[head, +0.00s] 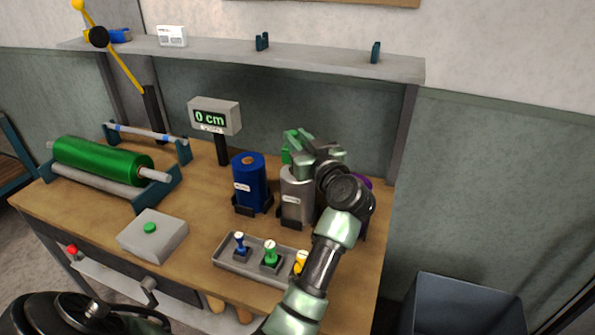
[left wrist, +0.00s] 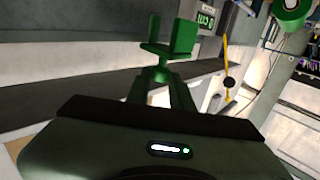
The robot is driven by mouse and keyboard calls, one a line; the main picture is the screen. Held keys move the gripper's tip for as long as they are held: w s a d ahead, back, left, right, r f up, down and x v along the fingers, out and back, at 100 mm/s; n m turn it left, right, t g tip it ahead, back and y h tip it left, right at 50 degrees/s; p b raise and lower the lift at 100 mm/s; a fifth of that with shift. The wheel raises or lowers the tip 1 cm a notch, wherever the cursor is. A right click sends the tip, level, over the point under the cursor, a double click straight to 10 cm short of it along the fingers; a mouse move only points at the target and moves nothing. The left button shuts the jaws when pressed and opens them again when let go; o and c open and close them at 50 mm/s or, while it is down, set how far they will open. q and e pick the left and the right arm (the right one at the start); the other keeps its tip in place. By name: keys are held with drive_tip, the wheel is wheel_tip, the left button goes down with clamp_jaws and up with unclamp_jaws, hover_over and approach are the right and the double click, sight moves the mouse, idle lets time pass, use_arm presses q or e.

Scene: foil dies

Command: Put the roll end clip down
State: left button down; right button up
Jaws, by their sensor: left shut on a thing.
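The green roll end clip (left wrist: 168,45) shows in the left wrist view, held between my left gripper's fingertips (left wrist: 160,80). In the head view my left gripper (head: 300,142) is above the grey roll (head: 297,187) at the back of the bench, and a green part of the clip (head: 286,156) shows beside the fingers. The clip appears clear of the bench top. My gripper and arm hide part of the grey roll and most of a purple roll (head: 367,183). My right gripper is not in view.
A blue roll (head: 250,182) stands left of the grey one. A display (head: 214,116) reads 0 cm. A green roll (head: 100,160) lies in a stand at left. A grey tray (head: 225,256) with colored handled pieces and a button box (head: 152,236) are in front. A shelf (head: 320,59) runs behind.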

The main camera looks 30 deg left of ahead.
use_arm(q)
wheel_tip(320, 180, down, 9)
drive_tip(key=shift+f, duration=0.2)
drive_tip(key=shift+f, duration=0.15)
idle(0.3)
drive_tip(key=c, duration=1.2)
unclamp_jaws()
drive_tip(key=shift+c, duration=0.2)
